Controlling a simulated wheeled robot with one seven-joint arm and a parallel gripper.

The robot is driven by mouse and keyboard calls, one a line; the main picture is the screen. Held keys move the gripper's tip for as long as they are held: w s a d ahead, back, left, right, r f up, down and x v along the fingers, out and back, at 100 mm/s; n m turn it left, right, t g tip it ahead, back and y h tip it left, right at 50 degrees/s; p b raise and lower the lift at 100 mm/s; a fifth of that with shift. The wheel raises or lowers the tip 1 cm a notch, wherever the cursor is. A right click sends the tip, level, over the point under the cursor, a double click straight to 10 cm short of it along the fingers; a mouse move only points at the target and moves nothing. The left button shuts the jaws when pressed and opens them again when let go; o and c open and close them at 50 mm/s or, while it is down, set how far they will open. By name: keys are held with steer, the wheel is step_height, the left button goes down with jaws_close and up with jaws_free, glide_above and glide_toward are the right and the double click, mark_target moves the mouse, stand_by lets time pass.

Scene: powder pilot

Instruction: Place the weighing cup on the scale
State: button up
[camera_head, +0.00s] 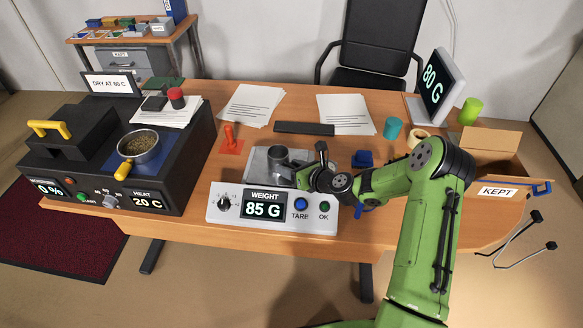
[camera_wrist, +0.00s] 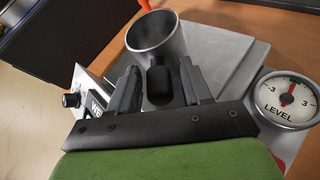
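The scale (camera_head: 219,201) is a white box with a metal pan (camera_head: 260,170), and its display reads 85 G. The pan also shows in the wrist view (camera_wrist: 228,58). The grey metal weighing cup (camera_head: 277,160) stands upright on the pan, toward its middle. In the wrist view the cup (camera_wrist: 158,40) has its open mouth toward the camera, and its dark handle (camera_wrist: 158,84) points back at me. My gripper (camera_wrist: 160,88) is open, with its fingers on either side of the handle and gaps visible. In the head view my gripper (camera_head: 306,176) is beside the cup.
A round level gauge (camera_wrist: 287,98) sits beside the pan. A heater (camera_head: 100,195) with a pan of grains (camera_head: 139,146) stands left. A monitor (camera_head: 436,85) shows 80 G. An orange stamp-like object (camera_head: 230,140) and papers lie behind. A KEPT box (camera_head: 493,165) is at right.

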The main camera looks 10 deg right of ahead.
steer(key=shift+o, duration=0.2)
steer(key=shift+r, duration=0.25)
steer(key=p+v, duration=0.2)
steer(key=v, duration=0.9)
steer(key=shift+s+d+r, duration=0.15)
steer(key=shift+s+d, duration=0.05)
steer(key=shift+s, duration=0.1)
steer(key=s+a+r+n+g+h, duration=0.1)
steer(key=s+a+r+n+g, duration=0.25)
steer(key=n, duration=0.45)
steer(key=s+a+r+n+g+h, duration=0.1)
steer(key=s+a+r+n+g, duration=0.15)
steer(key=s+n, duration=0.45)
steer(key=s+d+r+n+h, duration=0.2)
steer(key=s+r+n, duration=0.4)
steer(key=s+n, duration=0.2)
steer(key=s+d+r+n+h, duration=0.2)
steer(key=s+r+n+h, duration=0.1)
steer(key=s+r+n, duration=0.3)
steer(key=s+n, duration=0.2)
steer(key=s, duration=0.2)
steer(key=shift+s+d+r+n, duration=0.15)
steer(key=shift+d+r+n, duration=0.1)
steer(key=shift+n, duration=0.15)
